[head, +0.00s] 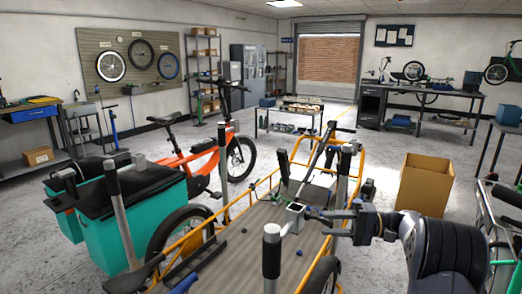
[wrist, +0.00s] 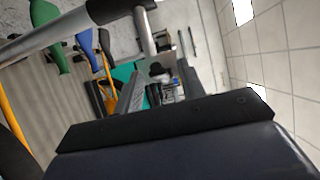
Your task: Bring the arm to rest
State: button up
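My gripper (head: 328,222) is at the lower right of centre in the head view, above the orange-framed cargo bike with its flat grey deck (head: 240,262). It reaches left from my dark arm. In the wrist view my gripper (wrist: 160,88) shows two grey fingers standing apart, with background visible between them. I see nothing held between them.
Black-capped posts (head: 271,250) and a handlebar stem (head: 318,160) rise close to my gripper. A teal cargo box (head: 100,225) stands left, an orange bike (head: 205,150) behind. An open cardboard box (head: 425,185) stands right. Bare floor (head: 385,155) lies behind it.

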jog(key=d+p, duration=0.7)
jog(key=d, duration=0.1)
jog(key=shift+s+d+r, duration=0.2)
jog(key=shift+s, duration=0.1)
jog(key=p, duration=0.2)
jog(key=shift+s+d+p, duration=0.1)
jog(key=shift+d+p, duration=0.2)
jog(key=shift+p, duration=0.05)
